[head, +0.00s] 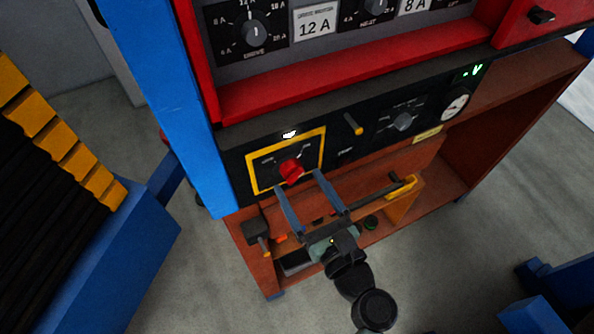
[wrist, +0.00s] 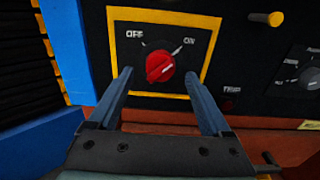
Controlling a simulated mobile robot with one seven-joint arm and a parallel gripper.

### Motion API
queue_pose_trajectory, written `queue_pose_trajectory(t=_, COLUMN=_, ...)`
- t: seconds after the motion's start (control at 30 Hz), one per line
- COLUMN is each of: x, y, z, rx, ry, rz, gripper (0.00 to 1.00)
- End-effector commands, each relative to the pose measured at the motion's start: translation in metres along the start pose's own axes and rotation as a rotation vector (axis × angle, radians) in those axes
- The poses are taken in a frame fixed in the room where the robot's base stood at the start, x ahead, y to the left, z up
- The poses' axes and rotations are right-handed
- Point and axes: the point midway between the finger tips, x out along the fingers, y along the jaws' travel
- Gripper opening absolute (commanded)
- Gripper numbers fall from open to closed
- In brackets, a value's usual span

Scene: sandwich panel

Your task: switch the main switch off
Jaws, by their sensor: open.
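The main switch is a red rotary knob (wrist: 160,67) on a black plate with a yellow frame (wrist: 208,50). White labels read OFF at its upper left and ON at its upper right. It also shows in the head view (head: 291,171), low on the panel's left side. I cannot tell for certain which label the knob points to. My gripper (head: 296,181) is open in front of the switch. In the wrist view its two fingers lie to the left and right of the knob, apart from it, with nothing between them. The knob is not hidden.
A blue post (head: 177,95) stands at the left. A brown shelf (head: 440,190) with several small items lies below.

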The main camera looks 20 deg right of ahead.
Motion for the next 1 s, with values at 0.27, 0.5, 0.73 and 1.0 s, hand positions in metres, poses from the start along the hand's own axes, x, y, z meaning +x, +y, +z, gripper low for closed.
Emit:
queue_pose_trajectory(t=0.27, x=0.024, y=0.000, z=0.000, rx=0.000, ry=0.000, rz=0.000, gripper=0.83)
queue_pose_trajectory(t=0.5, x=0.025, y=0.000, z=0.000, rx=0.000, ry=0.000, rz=-0.001, gripper=0.83)
queue_pose_trajectory(t=0.73, x=0.024, y=0.000, z=0.000, rx=0.000, ry=0.000, rz=-0.001, gripper=0.47)
queue_pose_trajectory(t=1.0, x=0.024, y=0.000, z=0.000, rx=0.000, ry=0.000, rz=-0.001, gripper=0.00)
